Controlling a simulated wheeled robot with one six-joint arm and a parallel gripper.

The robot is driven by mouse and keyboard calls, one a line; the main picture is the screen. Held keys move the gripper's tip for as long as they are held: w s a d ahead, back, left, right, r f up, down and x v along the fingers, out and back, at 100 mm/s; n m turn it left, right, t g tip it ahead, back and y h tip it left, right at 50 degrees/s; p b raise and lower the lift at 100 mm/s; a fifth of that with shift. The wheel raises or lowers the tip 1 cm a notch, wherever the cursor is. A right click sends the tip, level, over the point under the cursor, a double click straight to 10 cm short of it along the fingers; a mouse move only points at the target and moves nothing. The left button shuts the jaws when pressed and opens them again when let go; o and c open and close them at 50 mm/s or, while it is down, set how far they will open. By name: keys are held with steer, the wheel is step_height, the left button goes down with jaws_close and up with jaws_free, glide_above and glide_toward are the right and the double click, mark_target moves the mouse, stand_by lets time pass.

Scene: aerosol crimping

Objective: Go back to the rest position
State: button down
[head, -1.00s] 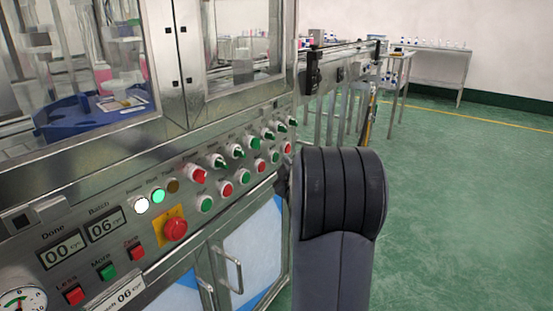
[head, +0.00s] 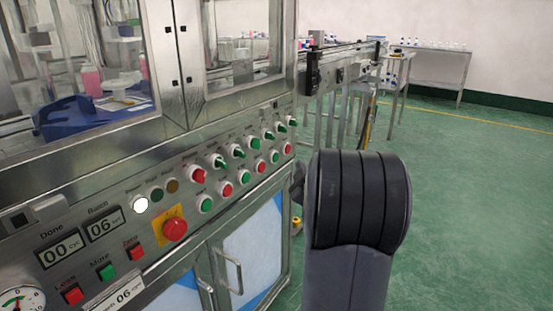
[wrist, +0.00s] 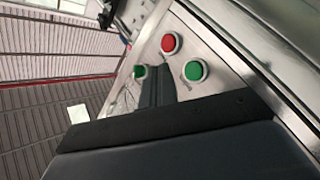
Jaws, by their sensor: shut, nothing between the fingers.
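My gripper (wrist: 157,85) shows in the wrist view as dark shut fingers with nothing held. Behind the fingertips is part of the steel control panel with a red button (wrist: 169,43) and green buttons (wrist: 194,70). I cannot tell the exact gap between fingers and panel. In the head view my dark arm link stands at the right end of the panel (head: 100,205) and hides most of the gripper. The panel carries a red emergency button (head: 174,229), a lit white lamp (head: 141,204), and displays reading Done 00 and Batch 06.
A conveyor (head: 345,62) runs to the back, with a side table (head: 440,58) of bottles by the wall. The green floor (head: 470,190) on the right is clear.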

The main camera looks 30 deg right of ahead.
stand_by(0.4)
steer(key=w+p, duration=0.2)
steer(key=p, duration=0.1)
steer(key=shift+a+r, duration=0.2)
steer(key=shift+a, duration=0.15)
steer(key=shift+p, duration=0.55)
steer(key=s+d+b, duration=0.1)
steer(key=s+d, duration=0.1)
steer(key=s, duration=0.3)
steer(key=shift+s+f, duration=0.2)
steer(key=shift+s, duration=0.1)
steer(key=shift+w+d, duration=0.1)
steer(key=w+b, duration=0.1)
steer(key=w+a+b, duration=0.1)
steer(key=w, duration=0.1)
steer(key=w+a+b, duration=0.1)
steer(key=shift+w+f+b, duration=0.2)
steer(key=shift+w+b, duration=0.1)
steer(key=shift+w, duration=0.05)
